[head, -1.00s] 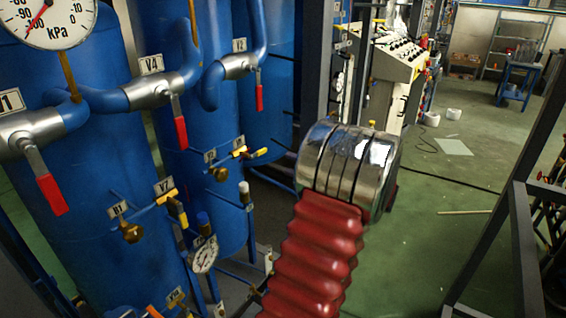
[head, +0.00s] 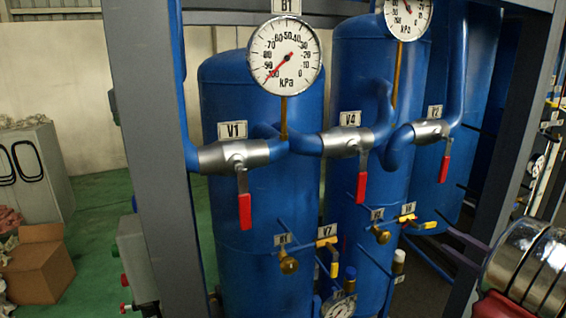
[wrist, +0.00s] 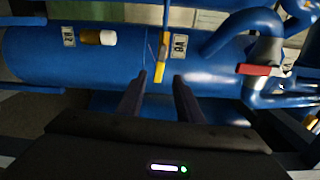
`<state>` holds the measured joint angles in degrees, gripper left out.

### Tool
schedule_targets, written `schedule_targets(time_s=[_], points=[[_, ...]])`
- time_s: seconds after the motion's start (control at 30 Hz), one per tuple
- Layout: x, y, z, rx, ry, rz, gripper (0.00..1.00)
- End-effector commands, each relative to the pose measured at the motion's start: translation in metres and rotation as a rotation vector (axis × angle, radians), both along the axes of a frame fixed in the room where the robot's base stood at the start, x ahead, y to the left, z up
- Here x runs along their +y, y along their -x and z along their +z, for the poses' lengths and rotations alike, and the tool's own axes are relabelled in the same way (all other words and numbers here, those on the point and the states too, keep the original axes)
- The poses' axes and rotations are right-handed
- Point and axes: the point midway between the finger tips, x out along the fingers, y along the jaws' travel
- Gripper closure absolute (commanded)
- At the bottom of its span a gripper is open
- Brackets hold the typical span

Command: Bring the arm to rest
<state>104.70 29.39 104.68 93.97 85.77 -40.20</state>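My gripper (wrist: 158,78) shows in the wrist view with its two dark fingers apart and nothing held between them. A small yellow valve handle (wrist: 160,71) on a blue tank (wrist: 110,65) appears just beyond the fingertips; I cannot tell the exact gap. In the head view my arm shows only at the lower right edge, as a shiny ringed metal joint (head: 535,265) with a bit of red sleeve below.
Blue tanks (head: 262,190) stand in a dark steel frame (head: 150,130). Red-handled valves V1 (head: 243,205) and V4 (head: 361,182) and a B1 gauge (head: 286,55) are on the pipes. A cardboard box (head: 38,268) stands on open green floor at left.

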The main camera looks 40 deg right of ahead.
Motion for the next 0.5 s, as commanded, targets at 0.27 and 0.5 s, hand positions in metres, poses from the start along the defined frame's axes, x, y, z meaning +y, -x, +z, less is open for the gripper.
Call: schedule_targets(time_s=[0.27,0.5], points=[[-0.013,-0.038,0.000,-0.001,-0.001,0.003,0.67],[-0.024,-0.068,0.000,-0.001,0.000,0.002,0.67]])
